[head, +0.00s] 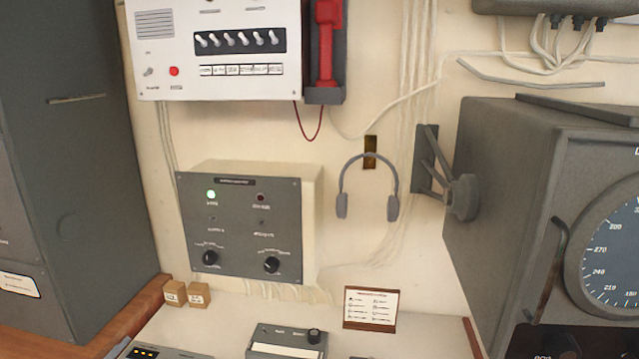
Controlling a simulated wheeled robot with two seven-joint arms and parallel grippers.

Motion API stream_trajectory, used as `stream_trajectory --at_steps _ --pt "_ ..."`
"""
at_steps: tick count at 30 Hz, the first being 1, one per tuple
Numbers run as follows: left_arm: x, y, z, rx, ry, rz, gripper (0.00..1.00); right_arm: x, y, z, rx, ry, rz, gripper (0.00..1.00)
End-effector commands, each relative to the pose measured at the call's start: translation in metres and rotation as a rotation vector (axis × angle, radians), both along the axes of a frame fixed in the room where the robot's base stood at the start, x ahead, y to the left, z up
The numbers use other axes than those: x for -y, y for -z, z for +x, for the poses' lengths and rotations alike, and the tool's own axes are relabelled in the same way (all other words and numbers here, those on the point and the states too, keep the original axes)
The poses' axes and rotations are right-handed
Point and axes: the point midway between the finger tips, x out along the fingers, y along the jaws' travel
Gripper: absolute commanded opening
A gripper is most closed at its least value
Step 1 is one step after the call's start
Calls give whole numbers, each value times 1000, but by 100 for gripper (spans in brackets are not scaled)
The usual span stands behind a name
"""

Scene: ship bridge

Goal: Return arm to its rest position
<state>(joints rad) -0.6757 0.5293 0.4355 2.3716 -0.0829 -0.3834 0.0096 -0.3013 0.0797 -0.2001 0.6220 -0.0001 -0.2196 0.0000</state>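Neither of my grippers nor my arms shows in the head view. A grey control box (240,228) with a lit green lamp, a dark red lamp and two black knobs is fixed to the wall at the centre left. A white panel (215,50) with a row of toggle switches and a red button is mounted above it. A red telephone handset (325,50) hangs in its holder beside that panel.
A grey headset (368,188) hangs on the wall. A large grey cabinet (75,150) stands at left, and a grey unit with a round dial (615,245) at right. Two small boxes (186,294), a label card (370,308) and a small device (287,341) rest on the desk.

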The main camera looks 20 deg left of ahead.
Motion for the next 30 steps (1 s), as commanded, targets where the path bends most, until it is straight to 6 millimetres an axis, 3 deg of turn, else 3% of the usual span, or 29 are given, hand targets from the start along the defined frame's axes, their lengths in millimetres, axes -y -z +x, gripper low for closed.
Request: stream_trajectory --at_steps 8,14,21,30 --pt "17 48 -11 -154 -84 -118 57 0 0 6 5 0 -1 36" --pt "46 97 -28 -331 -156 -238 57 0 0 2 2 0 -1 36" --pt "123 165 -74 -682 -232 -432 57 1 0 -1 -3 0 -2 36" --pt "205 194 -124 -1006 -234 -552 57 1 0 -1 -3 0 -2 36"
